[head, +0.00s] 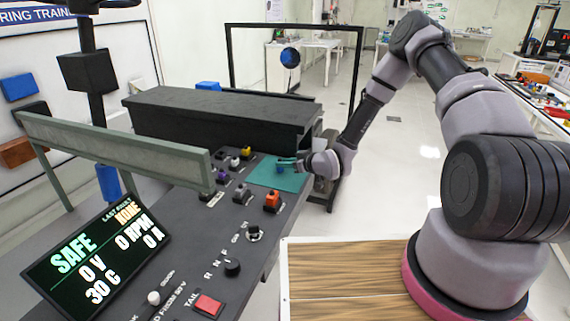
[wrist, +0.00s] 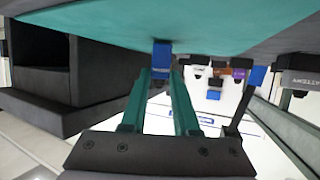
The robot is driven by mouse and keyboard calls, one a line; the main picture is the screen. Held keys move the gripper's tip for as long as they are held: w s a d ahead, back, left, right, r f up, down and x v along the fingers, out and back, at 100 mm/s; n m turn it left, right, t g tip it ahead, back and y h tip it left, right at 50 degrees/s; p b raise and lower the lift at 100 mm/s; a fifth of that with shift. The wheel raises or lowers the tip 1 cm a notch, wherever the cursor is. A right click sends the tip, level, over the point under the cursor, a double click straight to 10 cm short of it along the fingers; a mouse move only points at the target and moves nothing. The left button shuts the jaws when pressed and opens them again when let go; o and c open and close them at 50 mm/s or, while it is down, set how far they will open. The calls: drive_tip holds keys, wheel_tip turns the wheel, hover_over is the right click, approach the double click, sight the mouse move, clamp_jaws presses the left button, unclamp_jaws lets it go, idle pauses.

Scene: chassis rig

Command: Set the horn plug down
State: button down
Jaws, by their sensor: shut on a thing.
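The horn plug, taken to be the small blue block (wrist: 161,58), sits between the teal fingertips of my gripper (wrist: 162,75) in the wrist view. My gripper is shut on it. In the head view my gripper (head: 287,163) is over the teal mat (head: 262,181) on the dark panel, with a bit of blue (head: 281,170) under its fingertips. In the wrist view the mat (wrist: 230,22) fills the top, and the plug's far end is at or very close to it. I cannot tell whether they touch.
Several coloured plugs, including an orange one (head: 272,199) and a yellow one (head: 246,152), stand on the panel (head: 195,240) left of and in front of the mat. A long black box (head: 220,112) stands behind. A grey-green rail (head: 120,148) crosses at left.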

drive_tip(key=shift+f, duration=0.1)
drive_tip(key=c, duration=0.7)
unclamp_jaws()
drive_tip(key=shift+o, duration=0.2)
